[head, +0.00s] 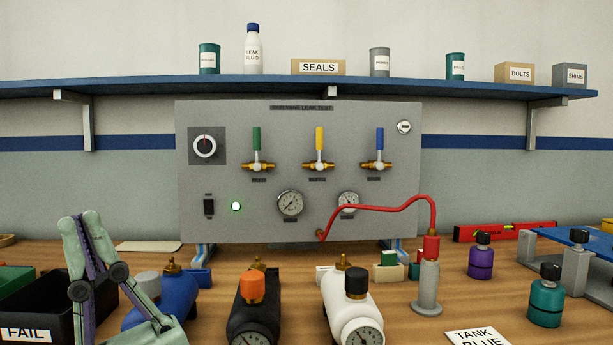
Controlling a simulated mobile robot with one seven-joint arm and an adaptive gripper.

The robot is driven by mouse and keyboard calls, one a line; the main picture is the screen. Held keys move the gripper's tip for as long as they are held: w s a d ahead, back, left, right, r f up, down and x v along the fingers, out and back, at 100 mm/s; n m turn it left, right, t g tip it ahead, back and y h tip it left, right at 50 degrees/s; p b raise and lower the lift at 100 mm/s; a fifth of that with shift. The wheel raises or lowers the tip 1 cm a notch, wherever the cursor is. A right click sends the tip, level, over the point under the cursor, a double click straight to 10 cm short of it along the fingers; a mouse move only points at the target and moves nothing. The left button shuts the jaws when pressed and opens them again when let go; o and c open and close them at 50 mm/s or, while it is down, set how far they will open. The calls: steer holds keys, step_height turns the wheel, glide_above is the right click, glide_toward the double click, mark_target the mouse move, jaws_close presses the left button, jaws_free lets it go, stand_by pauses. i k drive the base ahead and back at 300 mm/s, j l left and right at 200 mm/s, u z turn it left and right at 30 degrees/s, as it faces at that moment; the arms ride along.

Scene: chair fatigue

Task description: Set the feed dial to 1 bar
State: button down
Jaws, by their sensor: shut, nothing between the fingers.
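The dial (205,146), a dark knob with a white face on a dark square plate, is at the upper left of the grey leak-test panel (225,220). Its red mark points about straight up; its scale is too small to read. My gripper (81,222) is at the lower left, in front of the bench and left of the panel. Its fingertips are close together with nothing held, well apart from the dial. Two gauges, a left one (290,203) and a right one (348,201), sit low on the panel; their readings are too small to tell.
Green (257,139), yellow (319,139) and blue (380,138) valve levers stand upright. A red hose (390,209) runs to a grey fitting (428,285). Blue (180,295), black (250,320) and white (345,305) tanks stand in front. A black FAIL bin (25,308) is beside my gripper.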

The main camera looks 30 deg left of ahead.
mark_target(206, 146)
steer(key=u, duration=1.4)
